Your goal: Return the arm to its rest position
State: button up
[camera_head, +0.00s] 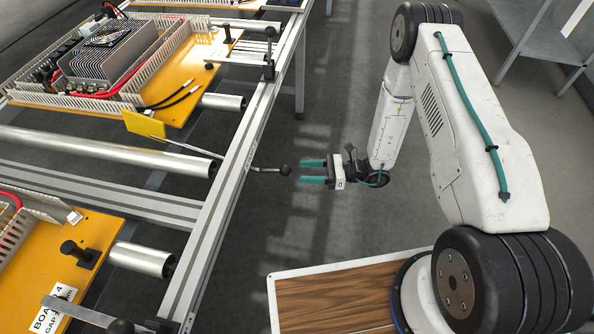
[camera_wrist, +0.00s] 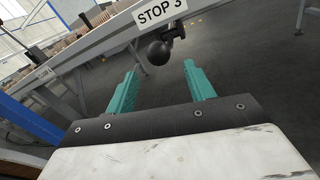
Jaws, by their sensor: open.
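My gripper (camera_head: 313,171) is open and empty, with its two teal fingers apart, held over the floor to the right of the conveyor frame's rail (camera_head: 243,160). In the head view a lever with a dark ball knob (camera_head: 285,170) sticks out from the rail, just left of my fingertips. In the wrist view my gripper (camera_wrist: 160,85) points toward the same ball knob (camera_wrist: 159,52), which sits beyond and between the fingertips. A gap to the knob shows in the head view. A label reading STOP 3 (camera_wrist: 160,12) is on the rail above it.
An orange board (camera_head: 175,105) with white wiring ducts and a finned heatsink (camera_head: 110,50) lies on the conveyor at upper left. Another orange board (camera_head: 60,265) lies at lower left. A grey metal table (camera_head: 525,40) stands at upper right. The floor between is clear.

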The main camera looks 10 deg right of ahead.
jog(key=shift+d, duration=0.25)
dwell(0.3)
jog(key=s+d+r+n+h, duration=0.4)
jog(key=s+r+n+h, duration=0.2)
jog(key=r, duration=0.8)
jog(key=s+d+r+n+g+h, duration=0.1)
jog(key=s+d+r+n+h, duration=0.4)
jog(key=s+r+n, duration=0.3)
jog(key=s+d+r+n+h, duration=0.5)
jog(key=s+r+n, duration=0.3)
jog(key=r, duration=1.3)
jog(key=s+h, duration=0.1)
jog(key=s, duration=0.2)
jog(key=shift+s+r+h, duration=0.3)
jog(key=shift+r+h, duration=0.05)
jog(key=shift+h, duration=0.05)
